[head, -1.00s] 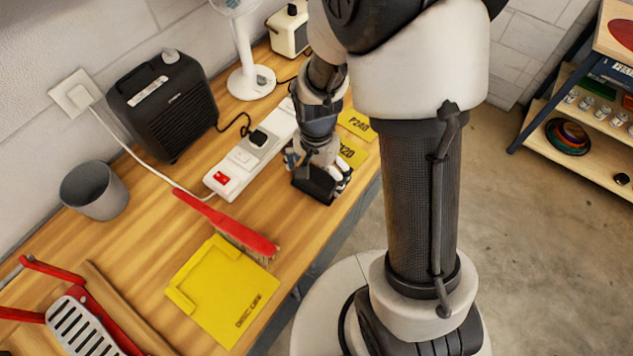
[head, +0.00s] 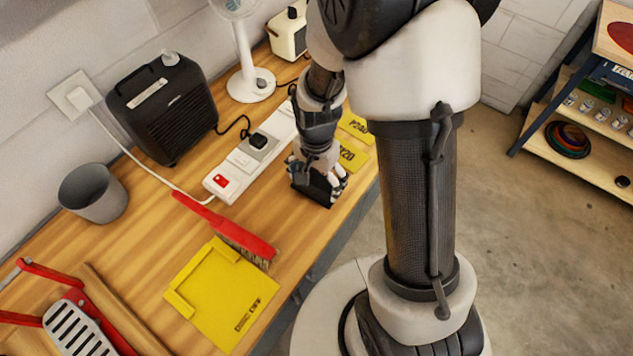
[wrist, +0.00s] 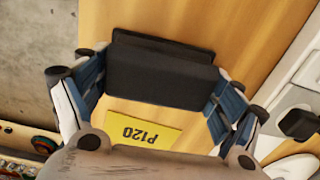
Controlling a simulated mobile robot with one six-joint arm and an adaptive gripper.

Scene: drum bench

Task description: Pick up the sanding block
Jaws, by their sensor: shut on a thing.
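The black sanding block (wrist: 160,75) sits between the fingers of my gripper (wrist: 158,90) in the wrist view. The blue-and-white fingers close on its two ends, so my gripper is shut on it. In the head view the dark block (head: 316,190) shows under my gripper (head: 318,174), over the front part of the wooden bench. Its upper part is hidden by the fingers. I cannot tell whether its underside touches the bench.
A yellow P120 sheet (wrist: 143,131) lies close to the block. A white power strip (head: 222,183) is left of my gripper. The bench edge (head: 345,218) is just right of the block.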

